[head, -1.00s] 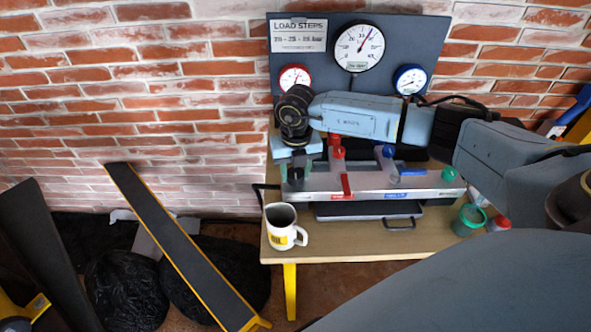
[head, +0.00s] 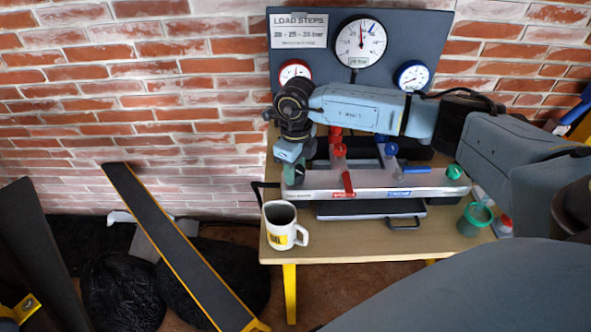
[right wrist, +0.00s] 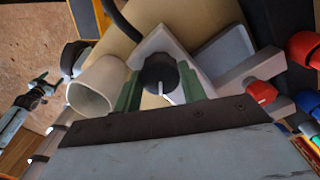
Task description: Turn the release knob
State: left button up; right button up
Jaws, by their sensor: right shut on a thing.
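The release knob is a dark round knob (right wrist: 160,73) with a white pointer line, on a pale plate in the right wrist view. My right gripper (right wrist: 169,88) has its green fingers on either side of this knob, shut on it. In the head view the right gripper (head: 292,172) is at the left end of the grey manifold (head: 385,188), and its hand hides the knob. My left gripper does not show.
A white mug (head: 280,222) stands close in front of the gripper on the wooden table (head: 345,247). Red-topped and blue-topped valves line the manifold, with a green knob (head: 455,171) at its right end. A green cup (head: 474,219) stands at the right.

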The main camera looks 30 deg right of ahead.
jog(key=shift+w+n+b, duration=0.1)
jog(key=shift+n+b, duration=0.25)
jog(key=shift+n, duration=0.55)
jog(key=n+b, duration=0.1)
jog(key=n, duration=0.2)
jog(key=shift+r+n+b, duration=0.1)
jog(key=shift+n+b, duration=0.35)
jog(key=shift+n, duration=1.15)
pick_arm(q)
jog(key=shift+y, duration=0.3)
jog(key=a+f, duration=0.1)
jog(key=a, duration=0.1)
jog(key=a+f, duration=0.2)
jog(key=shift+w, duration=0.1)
pick_arm(e)
jog(key=o, duration=0.9)
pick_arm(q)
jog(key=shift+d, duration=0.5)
pick_arm(e)
jog(key=shift+o, duration=0.4)
jog(key=shift+r, duration=0.1)
